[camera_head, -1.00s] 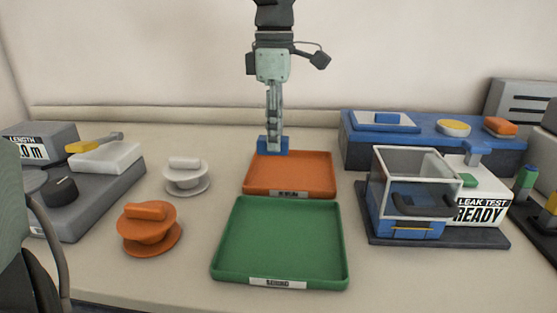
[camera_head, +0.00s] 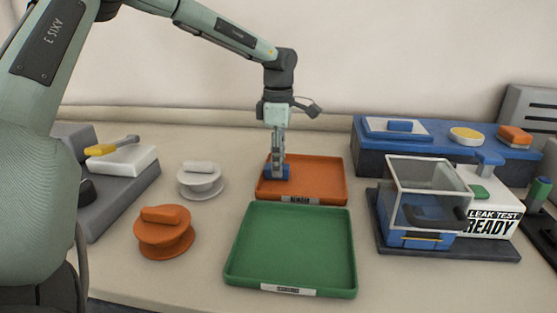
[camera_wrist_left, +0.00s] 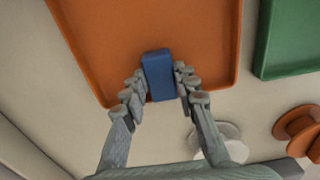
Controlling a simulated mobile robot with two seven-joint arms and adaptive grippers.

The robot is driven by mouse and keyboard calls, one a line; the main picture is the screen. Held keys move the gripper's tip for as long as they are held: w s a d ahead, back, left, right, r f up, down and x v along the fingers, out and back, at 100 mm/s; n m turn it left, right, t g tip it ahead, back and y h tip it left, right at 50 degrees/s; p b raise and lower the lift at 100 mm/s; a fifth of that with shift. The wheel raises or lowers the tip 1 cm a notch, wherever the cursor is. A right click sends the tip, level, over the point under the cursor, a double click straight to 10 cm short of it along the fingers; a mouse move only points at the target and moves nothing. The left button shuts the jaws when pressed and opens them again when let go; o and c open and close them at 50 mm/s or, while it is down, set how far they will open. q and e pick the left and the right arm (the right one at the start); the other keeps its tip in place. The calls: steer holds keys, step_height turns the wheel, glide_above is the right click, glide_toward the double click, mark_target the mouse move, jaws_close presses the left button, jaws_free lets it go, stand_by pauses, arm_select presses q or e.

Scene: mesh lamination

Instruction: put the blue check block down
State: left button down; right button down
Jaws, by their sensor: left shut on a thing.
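The blue check block (camera_head: 277,172) is between the fingers of my left gripper (camera_head: 278,164), at the left part of the orange tray (camera_head: 325,180). In the left wrist view the block (camera_wrist_left: 158,75) is between the two fingertips (camera_wrist_left: 160,88), over the tray's edge area. The gripper is shut on it. I cannot tell whether the block touches the tray floor. My right gripper is not in view.
A green tray (camera_head: 290,245) lies in front of the orange one. A white spool (camera_head: 201,180) and an orange spool (camera_head: 164,232) stand to the left. A clear-lidded blue box (camera_head: 425,205) and a leak test unit (camera_head: 490,215) stand to the right.

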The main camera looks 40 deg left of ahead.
arm_select(q)
steer(key=c, duration=1.2)
jaws_free()
steer(key=shift+r, duration=0.1)
step_height(320, 180, up, 12)
steer(key=shift+r, duration=0.1)
